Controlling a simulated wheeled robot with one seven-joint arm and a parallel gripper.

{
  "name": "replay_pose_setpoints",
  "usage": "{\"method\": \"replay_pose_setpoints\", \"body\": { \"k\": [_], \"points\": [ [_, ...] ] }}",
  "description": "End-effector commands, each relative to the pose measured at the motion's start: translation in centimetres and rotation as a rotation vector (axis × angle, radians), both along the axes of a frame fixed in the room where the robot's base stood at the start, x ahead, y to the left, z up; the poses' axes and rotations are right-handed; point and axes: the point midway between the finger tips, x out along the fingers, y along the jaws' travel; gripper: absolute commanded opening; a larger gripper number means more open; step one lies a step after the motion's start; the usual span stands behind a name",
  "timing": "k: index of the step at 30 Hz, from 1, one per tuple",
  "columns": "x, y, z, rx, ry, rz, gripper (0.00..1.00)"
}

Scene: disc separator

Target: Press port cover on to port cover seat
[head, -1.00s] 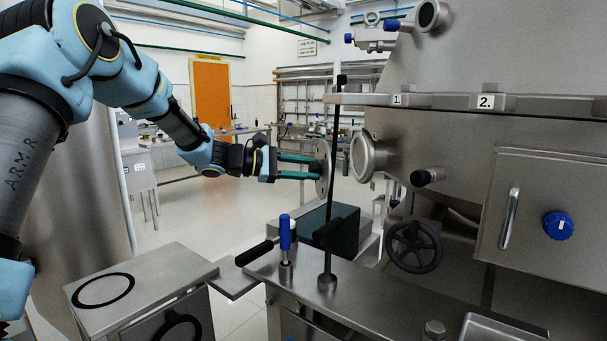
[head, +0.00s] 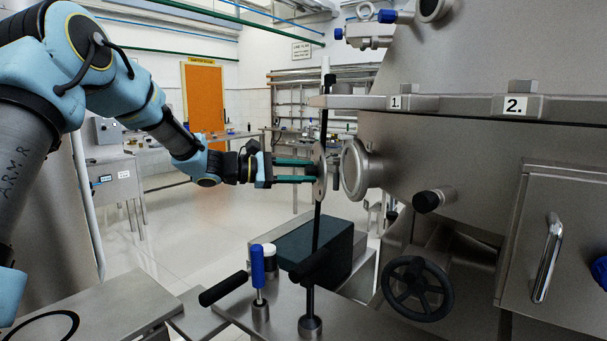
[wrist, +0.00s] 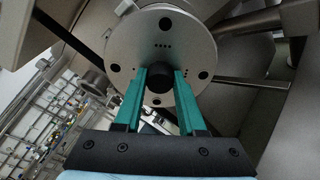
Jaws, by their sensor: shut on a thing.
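The port cover (head: 320,172) is a round metal disc, seen nearly edge-on in the head view. In the wrist view the port cover (wrist: 191,52) faces me, with dark holes near its rim and a black knob (wrist: 159,80) at its centre. My gripper (head: 312,171) has green fingers and is shut on the knob; it also shows in the wrist view (wrist: 160,82). The port cover seat (head: 354,170) is a round metal flange on the machine's side. The cover stands upright just left of the seat, with a small gap between them. In the wrist view the cover hides the seat.
A thin dark upright rod (head: 317,235) rises beside the cover. A blue-handled lever (head: 257,270) and a black handwheel (head: 417,287) are lower down. The metal ledge (head: 420,102) marked 1 and 2 juts out above the seat. A dark green box (head: 312,247) lies below.

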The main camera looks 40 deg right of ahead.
Motion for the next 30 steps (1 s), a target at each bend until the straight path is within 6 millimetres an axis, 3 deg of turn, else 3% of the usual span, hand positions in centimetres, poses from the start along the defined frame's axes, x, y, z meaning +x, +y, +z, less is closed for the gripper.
{"method": "replay_pose_setpoints", "body": {
  "k": [18, 30],
  "points": [
    [-2.3, -4.2, 0.0, -0.002, 0.001, 0.001, 0.00],
    [-2.7, -5.0, 0.1, -0.002, 0.000, 0.001, 0.00]
  ]
}}
